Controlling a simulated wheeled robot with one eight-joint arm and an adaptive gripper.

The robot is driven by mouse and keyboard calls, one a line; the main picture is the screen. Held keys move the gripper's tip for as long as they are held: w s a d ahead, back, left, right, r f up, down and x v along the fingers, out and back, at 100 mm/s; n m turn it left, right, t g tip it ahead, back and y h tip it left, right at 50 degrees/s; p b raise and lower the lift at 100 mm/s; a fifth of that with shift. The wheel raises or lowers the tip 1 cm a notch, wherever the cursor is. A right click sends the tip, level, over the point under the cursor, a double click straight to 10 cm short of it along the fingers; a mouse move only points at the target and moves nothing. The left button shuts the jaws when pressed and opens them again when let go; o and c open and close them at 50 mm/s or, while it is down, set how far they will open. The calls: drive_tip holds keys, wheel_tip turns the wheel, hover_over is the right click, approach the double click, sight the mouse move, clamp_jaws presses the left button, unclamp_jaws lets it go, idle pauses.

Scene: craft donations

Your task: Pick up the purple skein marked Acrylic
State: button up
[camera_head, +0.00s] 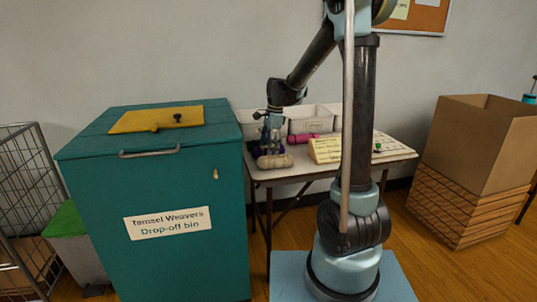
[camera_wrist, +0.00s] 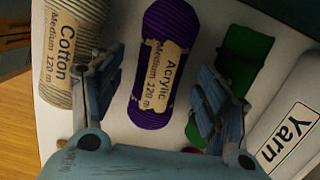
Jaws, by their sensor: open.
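The purple skein (camera_wrist: 157,108) with a tan Acrylic label lies on the white table top in the wrist view. My gripper (camera_wrist: 160,85) is open, with one finger on each side of the purple skein and gaps between. I cannot tell how far the fingertips are above the table. In the head view my gripper (camera_head: 272,140) is over the left part of the table. Only a little purple shows there, partly hidden behind the beige skein and my gripper.
A beige Cotton skein (camera_wrist: 62,70) lies close by the left finger. A dark green item (camera_wrist: 245,55) and a white Yarn container (camera_wrist: 290,115) are to the right. In the head view, the teal drop-off bin (camera_head: 165,185) stands left of the table (camera_head: 310,168), with a cardboard box (camera_head: 470,150) farther right.

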drive_tip(key=shift+f, duration=0.4)
drive_tip(key=c, duration=1.1)
drive_tip(key=shift+c, duration=0.2)
